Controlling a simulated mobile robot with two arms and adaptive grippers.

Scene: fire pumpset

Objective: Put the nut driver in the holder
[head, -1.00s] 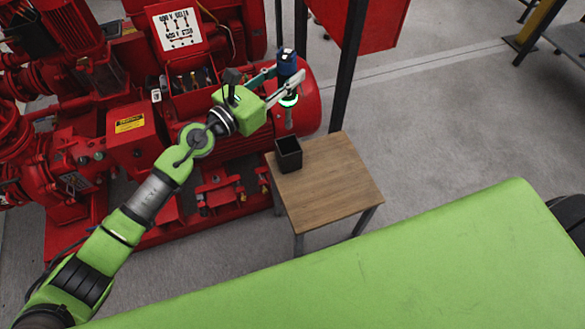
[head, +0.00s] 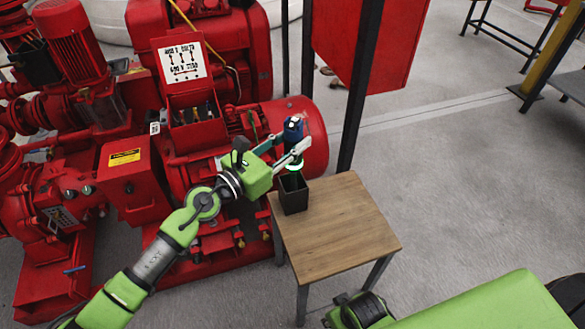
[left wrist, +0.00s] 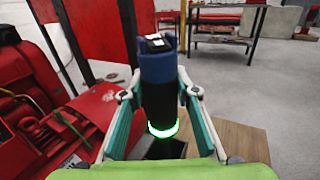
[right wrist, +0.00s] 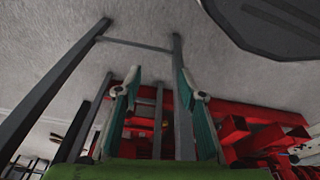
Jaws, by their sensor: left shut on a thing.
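The nut driver (head: 293,131) has a blue and black body and a glowing green ring at its lower end. My left gripper (head: 289,151) is shut on its body and holds it upright over the holder. In the left wrist view the driver (left wrist: 158,90) stands between the two fingers. The holder (head: 294,196) is a black open-topped box on the small wooden table. The green ring is just above its mouth; the shank below is not clearly visible, so I cannot tell how deep it reaches. My right gripper (right wrist: 158,88) is open and empty, low near metal legs.
The wooden table (head: 335,225) is bare apart from the holder at its back left corner. The red pumpset (head: 125,175) stands close on the left and behind. A dark post (head: 361,90) rises behind the table. Grey floor (head: 460,180) is open on the right.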

